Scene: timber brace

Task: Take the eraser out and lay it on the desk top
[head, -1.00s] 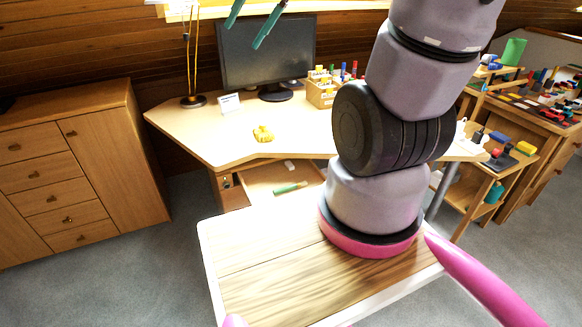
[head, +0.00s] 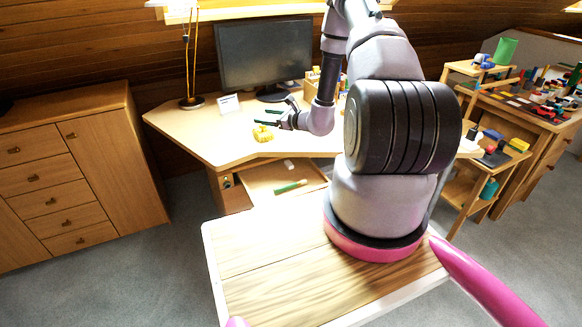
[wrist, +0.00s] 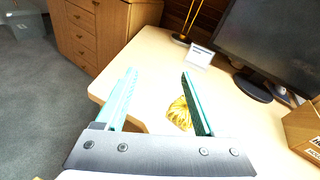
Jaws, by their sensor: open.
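The desk top (head: 200,130) is pale wood and also fills much of the wrist view (wrist: 150,50). My gripper (head: 272,110) is open and empty above the desk top, over the area by a yellow lumpy object (head: 263,133). In the wrist view the two teal fingers (wrist: 158,75) are spread apart with nothing between them. The drawer and the white block are not visible in the wrist view.
A monitor (head: 264,55), a lamp (head: 188,60) and a small white card (head: 229,104) stand at the back of the desk. The yellow object (wrist: 180,113) lies close to the right finger in the wrist view. The left desk area is clear.

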